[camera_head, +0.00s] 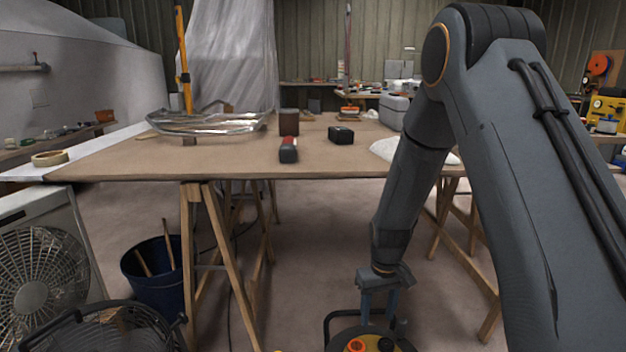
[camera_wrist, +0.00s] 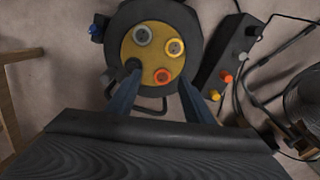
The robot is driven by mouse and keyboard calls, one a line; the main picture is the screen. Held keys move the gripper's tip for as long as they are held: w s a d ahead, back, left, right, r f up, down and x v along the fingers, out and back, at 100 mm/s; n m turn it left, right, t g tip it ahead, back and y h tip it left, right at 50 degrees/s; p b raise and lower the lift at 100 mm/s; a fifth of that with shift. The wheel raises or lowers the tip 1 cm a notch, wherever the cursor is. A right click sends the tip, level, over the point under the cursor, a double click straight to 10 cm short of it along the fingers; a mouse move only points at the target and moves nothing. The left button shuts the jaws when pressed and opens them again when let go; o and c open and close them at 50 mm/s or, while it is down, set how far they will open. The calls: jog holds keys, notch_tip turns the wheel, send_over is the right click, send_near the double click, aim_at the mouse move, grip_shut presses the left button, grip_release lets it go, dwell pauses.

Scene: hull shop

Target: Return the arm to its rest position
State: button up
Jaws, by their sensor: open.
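My gripper (camera_head: 379,306) hangs at the end of my arm, pointing down, below the level of the table top and in front of the table. In the wrist view my gripper (camera_wrist: 163,88) shows two blue-grey fingers spread apart with nothing held between them. Beneath it is a round black cable reel with a yellow face (camera_wrist: 152,52) and several coloured sockets. The reel also shows at the bottom of the head view (camera_head: 371,342). I cannot tell how far the fingertips are above the reel. My arm rises on the right and bends down at the elbow.
A brown table (camera_head: 225,160) on wooden trestles holds a red-and-black item (camera_head: 288,150), a black box (camera_head: 341,135) and a brown canister (camera_head: 289,122). A blue bucket (camera_head: 158,280) and fan (camera_head: 40,275) stand left. A black control box (camera_wrist: 228,68) lies beside the reel.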

jog(key=s+a+r+n, duration=0.1)
jog(key=s+a+r, duration=0.7)
jog(key=s, duration=0.2)
jog(key=s+a+r+n, duration=0.2)
jog(key=s+a+r, duration=0.5)
jog(key=s+a, duration=0.3)
jog(key=s+r, duration=0.3)
jog(key=s, duration=0.7)
jog(key=d+r+m+p, duration=0.3)
jog(key=d+r+p, duration=0.7)
jog(key=r+p, duration=0.2)
jog(key=d+r+m+p, duration=0.3)
jog(key=d+r+p, duration=0.7)
jog(key=r+p, duration=0.3)
jog(key=shift+s+p, duration=0.3)
jog(key=shift+p, duration=0.7)
